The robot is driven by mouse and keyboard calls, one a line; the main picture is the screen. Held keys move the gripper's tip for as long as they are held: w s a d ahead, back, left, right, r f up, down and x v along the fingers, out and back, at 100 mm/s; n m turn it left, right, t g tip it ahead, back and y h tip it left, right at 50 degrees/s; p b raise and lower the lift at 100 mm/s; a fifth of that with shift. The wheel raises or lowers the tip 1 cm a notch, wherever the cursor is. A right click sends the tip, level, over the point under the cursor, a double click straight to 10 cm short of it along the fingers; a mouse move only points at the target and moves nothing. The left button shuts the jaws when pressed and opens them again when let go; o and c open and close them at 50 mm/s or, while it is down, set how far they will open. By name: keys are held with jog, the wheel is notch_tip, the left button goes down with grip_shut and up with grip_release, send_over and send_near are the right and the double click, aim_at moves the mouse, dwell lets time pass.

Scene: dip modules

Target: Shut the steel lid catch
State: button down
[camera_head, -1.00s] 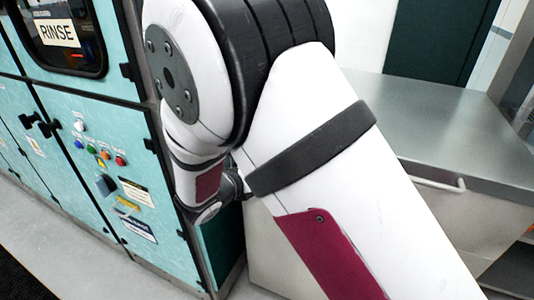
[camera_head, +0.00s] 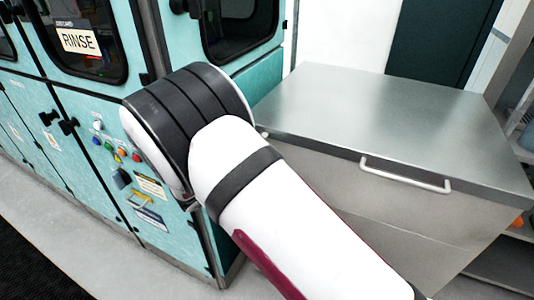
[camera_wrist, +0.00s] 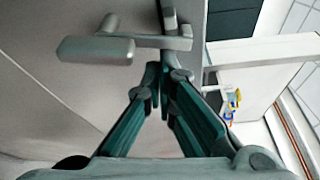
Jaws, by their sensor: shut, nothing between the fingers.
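My gripper (camera_wrist: 166,76) shows in the wrist view with its dark green fingers together and nothing between them. A grey metal catch (camera_wrist: 95,49), with a flat grip and a bar running right, is on the pale steel face just beyond the fingertips. The fingertips overlap the right end of the bar in the picture; I cannot tell whether they touch it. I cannot tell how the catch is set. In the head view my arm hides the gripper and the catch is not seen. The steel chest (camera_head: 385,110) has a flat lid that looks down.
A bar handle (camera_head: 405,175) sticks out from the chest's front. Teal cabinets (camera_head: 75,130) with a RINSE sign stand on the left. Shelving is at the right edge. Grey floor (camera_head: 60,225) is clear at lower left. The wrist view shows a pale unit (camera_wrist: 250,85) at right.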

jog(key=shift+w+a+r+n, duration=0.15)
jog(key=shift+a+r+n, duration=0.15)
jog(key=shift+n, duration=0.1)
jog(key=shift+a, duration=0.1)
dwell(0.6)
